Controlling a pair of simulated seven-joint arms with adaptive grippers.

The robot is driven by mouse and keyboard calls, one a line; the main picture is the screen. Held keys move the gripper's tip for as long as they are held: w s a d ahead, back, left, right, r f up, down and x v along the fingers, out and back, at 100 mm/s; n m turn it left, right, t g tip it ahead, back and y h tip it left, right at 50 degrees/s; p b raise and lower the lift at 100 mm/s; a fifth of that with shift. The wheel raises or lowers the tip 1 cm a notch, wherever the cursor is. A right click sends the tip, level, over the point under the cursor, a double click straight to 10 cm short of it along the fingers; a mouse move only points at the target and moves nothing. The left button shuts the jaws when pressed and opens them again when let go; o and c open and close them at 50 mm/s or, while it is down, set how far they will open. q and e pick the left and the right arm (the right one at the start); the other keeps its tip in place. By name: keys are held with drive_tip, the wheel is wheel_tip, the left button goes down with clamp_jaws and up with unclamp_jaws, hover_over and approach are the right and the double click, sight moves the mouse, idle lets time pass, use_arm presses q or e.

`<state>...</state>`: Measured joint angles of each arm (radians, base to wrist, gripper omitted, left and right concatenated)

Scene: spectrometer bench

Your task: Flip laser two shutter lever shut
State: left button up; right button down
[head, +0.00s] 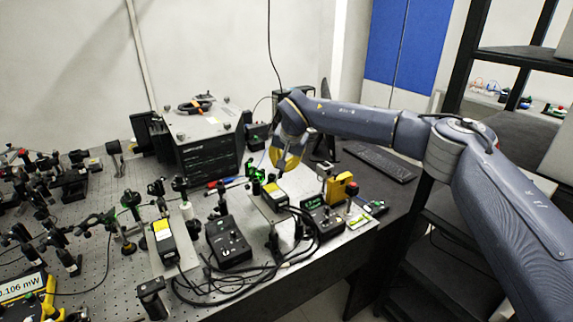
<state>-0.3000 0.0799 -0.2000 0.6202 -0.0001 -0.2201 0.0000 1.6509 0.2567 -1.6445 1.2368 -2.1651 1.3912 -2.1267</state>
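Two black laser heads with yellow labels stand on light plates on the optical bench (110,265). One laser head (164,242) is at the front middle, and the other laser head (274,195) is further right. I cannot tell from labels which is laser two, and no shutter lever can be made out clearly. My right gripper (283,163) reaches in from the right and hangs just above the right-hand laser head. Its yellow parts point down, and whether they touch the laser is unclear. Its finger opening is hard to see. My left gripper is out of view.
Black controller boxes (228,241) (322,217) stand beside the lasers, with looped black cables (245,283) in front. A yellow device (340,187) is close right of my gripper. A large dark instrument (208,150) stands behind. A meter display (22,287) reads about 0.106 mW.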

drive_tip(key=shift+s+a+r+h, duration=0.15)
drive_tip(key=shift+a+r+h, duration=0.05)
drive_tip(key=shift+a+h, duration=0.1)
drive_tip(key=shift+s+a+r, duration=0.25)
drive_tip(key=shift+a+r, duration=0.1)
drive_tip(key=shift+a, duration=0.05)
idle(0.6)
drive_tip(key=shift+a, duration=0.1)
drive_tip(key=shift+s+a+r, duration=0.25)
drive_tip(key=shift+s+a, duration=0.1)
drive_tip(key=shift+a, duration=0.1)
drive_tip(key=shift+r, duration=0.15)
drive_tip(key=shift+r, duration=0.7)
drive_tip(key=shift+w, duration=0.1)
